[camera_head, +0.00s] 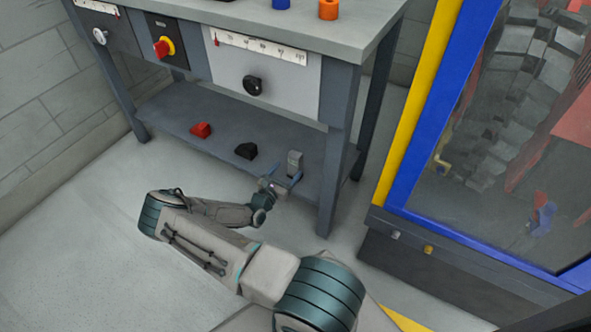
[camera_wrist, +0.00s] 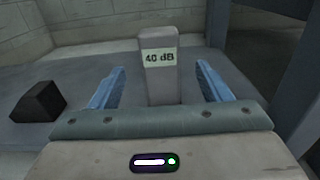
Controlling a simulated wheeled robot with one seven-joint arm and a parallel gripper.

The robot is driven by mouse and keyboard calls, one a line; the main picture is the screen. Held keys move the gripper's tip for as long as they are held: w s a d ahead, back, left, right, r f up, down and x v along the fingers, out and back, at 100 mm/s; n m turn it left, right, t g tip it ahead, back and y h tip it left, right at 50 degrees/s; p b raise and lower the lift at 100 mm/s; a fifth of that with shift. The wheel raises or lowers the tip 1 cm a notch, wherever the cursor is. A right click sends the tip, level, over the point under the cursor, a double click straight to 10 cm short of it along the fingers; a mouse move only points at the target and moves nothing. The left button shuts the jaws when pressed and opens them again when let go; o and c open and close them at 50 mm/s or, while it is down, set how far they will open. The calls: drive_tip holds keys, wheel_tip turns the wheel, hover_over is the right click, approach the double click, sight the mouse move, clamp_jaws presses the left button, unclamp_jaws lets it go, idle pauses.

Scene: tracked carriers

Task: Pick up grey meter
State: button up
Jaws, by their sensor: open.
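The grey meter (camera_head: 295,163) stands upright on the lower shelf of the workbench, toward its right end. In the wrist view the meter (camera_wrist: 158,72) is a grey block with a white label reading "40 dB". My gripper (camera_head: 284,182) reaches in low over the shelf's front edge. In the wrist view my gripper (camera_wrist: 160,82) has its two blue fingers apart, one on each side of the meter, with gaps showing. Whether the fingertips reach fully past it cannot be told. The meter's lower part is hidden behind the gripper body.
A black block (camera_head: 246,150) and a red block (camera_head: 201,130) lie on the same shelf (camera_head: 175,112) to the left. A bench leg (camera_head: 337,180) stands close on the right. The bench front with dials overhangs the shelf. A blue-framed machine (camera_head: 415,150) is further right.

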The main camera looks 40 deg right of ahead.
sight(293, 163)
drive_tip(key=shift+b+x, duration=1.5)
drive_tip(key=shift+x, duration=1.95)
drive_tip(key=shift+r, duration=0.15)
drive_tip(key=c, duration=1.2)
